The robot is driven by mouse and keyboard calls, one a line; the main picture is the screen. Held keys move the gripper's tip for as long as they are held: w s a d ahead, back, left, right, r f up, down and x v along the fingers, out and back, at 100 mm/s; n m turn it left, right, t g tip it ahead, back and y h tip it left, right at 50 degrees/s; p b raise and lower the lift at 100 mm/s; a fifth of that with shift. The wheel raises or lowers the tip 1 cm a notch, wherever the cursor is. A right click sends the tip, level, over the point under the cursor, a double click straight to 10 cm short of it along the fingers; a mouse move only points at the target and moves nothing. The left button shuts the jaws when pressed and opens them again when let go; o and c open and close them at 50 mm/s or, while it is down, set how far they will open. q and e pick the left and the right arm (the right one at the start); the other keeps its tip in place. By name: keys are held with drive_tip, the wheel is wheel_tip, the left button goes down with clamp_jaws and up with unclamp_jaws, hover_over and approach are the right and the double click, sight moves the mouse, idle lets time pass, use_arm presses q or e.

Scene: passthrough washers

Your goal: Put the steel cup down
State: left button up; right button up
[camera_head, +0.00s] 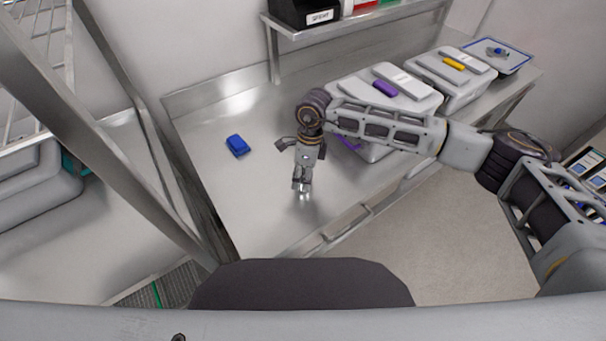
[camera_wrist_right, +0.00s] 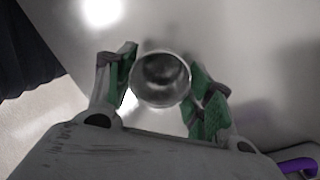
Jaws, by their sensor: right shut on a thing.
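The steel cup (camera_wrist_right: 161,79) is in the right wrist view, between the two green-padded fingers of my right gripper (camera_wrist_right: 165,88). I look into its round open mouth. Only a small shiny part of the cup (camera_head: 303,196) shows there at the fingertips. I cannot tell whether its base touches the counter. My left gripper is not in view.
A blue object (camera_head: 237,145) lies on the counter left of my right gripper. A shelf (camera_head: 350,22) hangs at the back. The counter's front left is clear.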

drive_tip(key=shift+f, duration=0.1)
drive_tip(key=o, duration=0.9)
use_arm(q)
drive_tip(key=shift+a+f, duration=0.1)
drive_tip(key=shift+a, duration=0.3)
use_arm(e)
drive_tip(key=shift+o, duration=0.7)
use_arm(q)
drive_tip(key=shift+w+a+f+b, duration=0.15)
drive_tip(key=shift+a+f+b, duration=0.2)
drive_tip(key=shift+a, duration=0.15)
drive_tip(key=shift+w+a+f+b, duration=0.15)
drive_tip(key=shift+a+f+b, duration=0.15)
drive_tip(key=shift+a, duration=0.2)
use_arm(e)
wheel_tip(320, 180, up, 12)
drive_tip(key=w+d, duration=0.1)
drive_tip(key=shift+w+d, duration=0.2)
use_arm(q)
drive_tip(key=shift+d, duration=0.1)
